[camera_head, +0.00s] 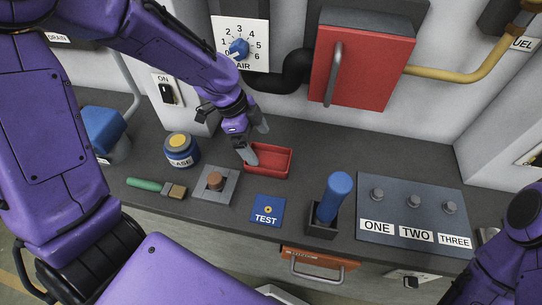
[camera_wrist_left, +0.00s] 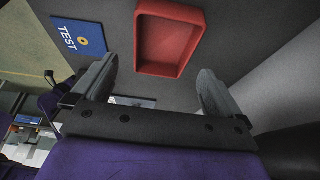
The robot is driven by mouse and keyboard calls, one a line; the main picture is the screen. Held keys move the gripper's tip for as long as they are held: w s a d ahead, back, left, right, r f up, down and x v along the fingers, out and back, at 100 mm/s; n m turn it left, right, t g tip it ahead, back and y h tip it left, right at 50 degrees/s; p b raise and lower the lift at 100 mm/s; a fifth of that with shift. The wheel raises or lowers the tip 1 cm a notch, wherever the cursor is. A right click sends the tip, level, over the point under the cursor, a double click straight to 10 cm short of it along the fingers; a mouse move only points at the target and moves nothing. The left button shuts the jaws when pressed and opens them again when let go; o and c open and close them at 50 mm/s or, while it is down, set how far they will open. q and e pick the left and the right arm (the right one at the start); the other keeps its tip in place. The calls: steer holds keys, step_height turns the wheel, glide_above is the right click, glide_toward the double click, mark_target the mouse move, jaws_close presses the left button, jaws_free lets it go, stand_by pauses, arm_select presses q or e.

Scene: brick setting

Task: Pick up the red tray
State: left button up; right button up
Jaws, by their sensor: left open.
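The red tray (camera_head: 281,174) is a small open box on the dark grey counter, in the middle of the head view. It looks empty. My left gripper (camera_head: 257,142) is at the tray's left end, with its fingers spread apart and nothing between them. One fingertip overlaps the tray's left edge in the head view; I cannot tell whether it touches. In the left wrist view the red tray (camera_wrist_left: 170,69) shows beyond and between the two open fingers of my left gripper (camera_wrist_left: 155,80). My right arm shows at the lower right, but its gripper is not clearly seen.
A blue TEST card (camera_head: 266,212), a holder with a blue handle (camera_head: 333,195) and a grey block with a brown knob (camera_head: 215,184) stand nearby. A button panel (camera_head: 411,213) is right. A red wall box (camera_head: 366,65) hangs behind.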

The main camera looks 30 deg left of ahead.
mark_target(272, 163)
arm_select(q)
steer(key=shift+d+f, duration=0.2)
steer(key=shift+f, duration=0.3)
steer(key=x, duration=0.5)
steer(key=shift+w+f+p, duration=0.3)
steer(key=shift+w+p, duration=0.05)
steer(key=shift+p, duration=0.05)
steer(key=c, duration=1)
steer(key=shift+r, duration=0.15)
